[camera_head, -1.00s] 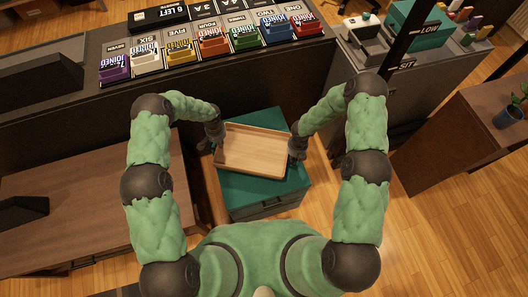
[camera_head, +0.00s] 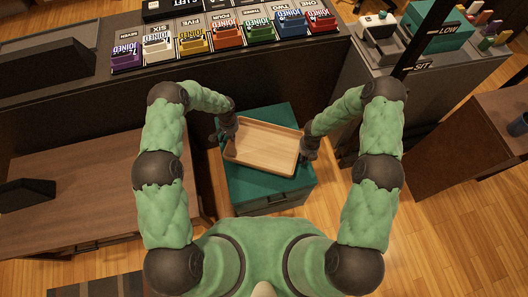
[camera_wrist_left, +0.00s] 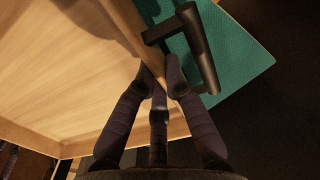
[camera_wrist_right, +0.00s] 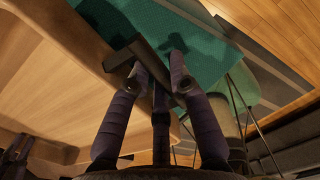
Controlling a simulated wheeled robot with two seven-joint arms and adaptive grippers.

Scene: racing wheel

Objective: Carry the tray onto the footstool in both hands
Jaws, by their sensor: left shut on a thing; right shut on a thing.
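The tray (camera_head: 264,146) is a shallow light-wood tray with a raised rim and dark handles. It is level or nearly so, over the teal top of the footstool (camera_head: 243,194), set a little askew to it. I cannot tell whether it touches the top. My left gripper (camera_head: 231,130) is shut on the tray's left side; in the left wrist view its fingers (camera_wrist_left: 160,78) pinch the rim beside a dark handle (camera_wrist_left: 196,45). My right gripper (camera_head: 307,149) is shut on the right side; in the right wrist view its fingers (camera_wrist_right: 156,75) close at a dark handle.
A long dark counter with several colored labelled boxes (camera_head: 227,35) stands behind the footstool. A brown desk (camera_head: 80,185) is at the left. A grey cabinet (camera_head: 376,72) and a brown cabinet (camera_head: 460,140) are at the right. Wood floor is clear at front right.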

